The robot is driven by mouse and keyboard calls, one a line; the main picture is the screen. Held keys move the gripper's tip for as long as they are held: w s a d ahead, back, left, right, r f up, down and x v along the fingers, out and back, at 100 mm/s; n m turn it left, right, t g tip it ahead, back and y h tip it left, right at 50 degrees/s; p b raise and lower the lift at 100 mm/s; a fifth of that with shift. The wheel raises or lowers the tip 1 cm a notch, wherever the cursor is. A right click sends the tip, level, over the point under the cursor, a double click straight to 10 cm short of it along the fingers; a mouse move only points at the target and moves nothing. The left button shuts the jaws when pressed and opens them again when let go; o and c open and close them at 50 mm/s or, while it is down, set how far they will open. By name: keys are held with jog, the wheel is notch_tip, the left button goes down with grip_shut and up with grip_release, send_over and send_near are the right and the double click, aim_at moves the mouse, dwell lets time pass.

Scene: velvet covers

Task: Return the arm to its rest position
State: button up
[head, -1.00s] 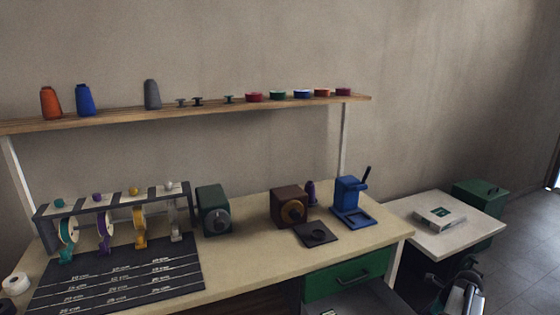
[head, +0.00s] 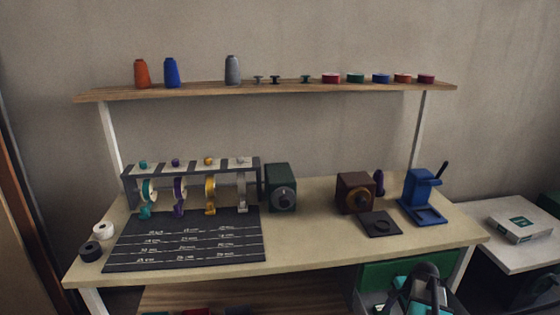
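Part of my arm shows at the bottom right of the head view, dark and light grey, in front of the green drawer unit (head: 385,272). My gripper (head: 420,292) seems to be at this lower edge, but its fingers cannot be made out. Teal patches show around it; whether they are something held or something behind it cannot be told.
The workbench (head: 310,245) carries a dark measuring mat (head: 190,240), a ribbon rack (head: 190,170), a green machine (head: 280,190), a brown machine (head: 352,192) and a blue press (head: 420,190). A shelf (head: 270,91) with spools hangs above. A white side table (head: 500,250) stands right.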

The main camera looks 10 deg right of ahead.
jog(key=a+f+n+g+h, duration=0.1)
jog(key=a+f+n, duration=0.1)
jog(key=a+n, duration=1.05)
jog(key=a+f+n+g, duration=0.15)
jog(key=a+n, duration=0.45)
jog(key=a, duration=1.3)
jog(key=s+f+g+b, duration=0.4)
jog(key=s+f+b, duration=0.1)
jog(key=s+f, duration=1.9)
jog(key=shift+s+d+g, duration=0.35)
jog(key=shift+s+d, duration=0.05)
jog(key=shift+s, duration=0.3)
jog(key=shift+r+m, duration=0.1)
jog(key=shift+m, duration=0.15)
jog(key=c, duration=0.5)
